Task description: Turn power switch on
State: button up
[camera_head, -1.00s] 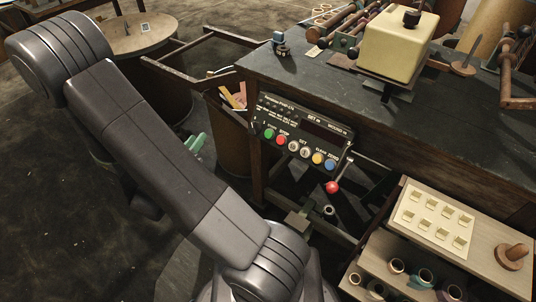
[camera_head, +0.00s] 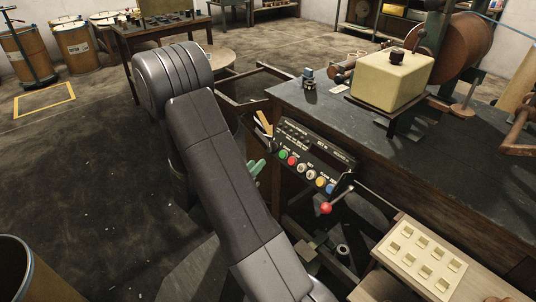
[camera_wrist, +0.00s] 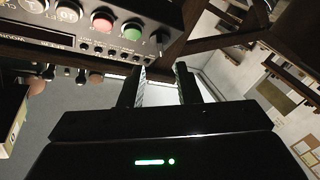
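The control panel (camera_head: 318,152) is a black box on the front edge of the workbench, with a row of coloured buttons. In the wrist view the panel (camera_wrist: 75,28) is upside down at the upper left, with a red button (camera_wrist: 103,20) and a green button (camera_wrist: 132,30). A small metal toggle (camera_wrist: 160,38) stands at the panel's end beside the green button; its on or off position is unclear. My gripper (camera_wrist: 161,70) is open and empty, its two black fingers apart below that end of the panel. My arm hides most of it in the head view.
A red-knobbed lever (camera_head: 326,208) sticks out below the panel. The dark workbench (camera_head: 330,112) carries a cream box (camera_head: 390,82). A tray with pale square pieces (camera_head: 445,284) stands at the lower right. The floor left of my arm is open.

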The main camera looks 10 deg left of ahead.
aim_at(270, 149)
jog(key=x, duration=0.8)
jog(key=shift+b, duration=0.35)
grip_shut()
